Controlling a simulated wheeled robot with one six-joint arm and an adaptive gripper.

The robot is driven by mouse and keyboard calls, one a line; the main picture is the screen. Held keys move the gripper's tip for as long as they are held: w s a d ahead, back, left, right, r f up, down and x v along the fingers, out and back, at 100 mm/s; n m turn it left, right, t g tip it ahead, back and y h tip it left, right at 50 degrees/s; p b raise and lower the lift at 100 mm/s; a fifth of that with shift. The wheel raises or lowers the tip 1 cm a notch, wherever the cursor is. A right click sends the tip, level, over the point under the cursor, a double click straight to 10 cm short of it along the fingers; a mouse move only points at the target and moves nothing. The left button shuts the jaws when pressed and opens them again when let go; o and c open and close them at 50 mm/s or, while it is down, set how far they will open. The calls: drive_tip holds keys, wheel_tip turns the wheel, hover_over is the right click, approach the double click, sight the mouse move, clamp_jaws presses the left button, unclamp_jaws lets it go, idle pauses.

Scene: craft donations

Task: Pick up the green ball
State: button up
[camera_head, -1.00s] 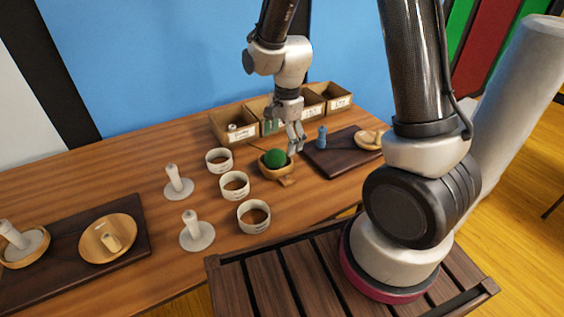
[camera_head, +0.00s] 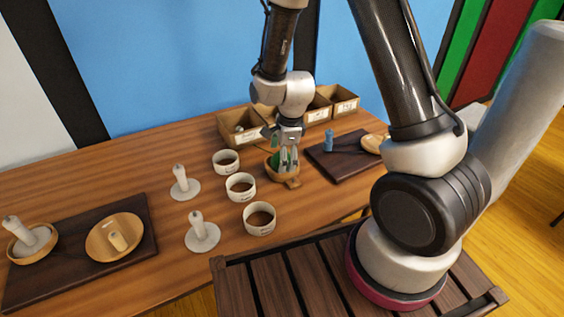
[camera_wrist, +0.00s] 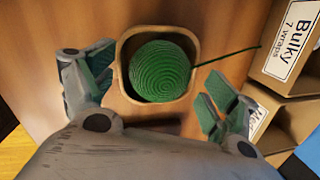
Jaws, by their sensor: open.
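The green ball (camera_wrist: 160,70) looks like wound yarn, with a loose strand trailing to the right in the wrist view. It sits in a small wooden bowl (camera_wrist: 125,50) with a handle. In the head view the bowl (camera_head: 284,175) stands on the table, and the ball (camera_head: 275,160) is mostly hidden behind my gripper (camera_head: 289,168). In the wrist view my gripper (camera_wrist: 155,95) is open, with one green-padded finger on each side of the bowl. Nothing is held between the fingers.
Labelled cardboard boxes (camera_head: 240,127) stand behind the bowl; one box (camera_wrist: 283,45) reads "Bulky". Several white ring-shaped cups (camera_head: 259,218) are at left. A dark board (camera_head: 350,163) with a blue piece (camera_head: 328,140) lies at right. White stands (camera_head: 202,236) stand further left.

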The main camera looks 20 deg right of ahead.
drive_tip(key=c, duration=1)
drive_tip(key=shift+o, duration=0.2)
wheel_tip(320, 180, up, 10)
drive_tip(key=shift+r, duration=0.1)
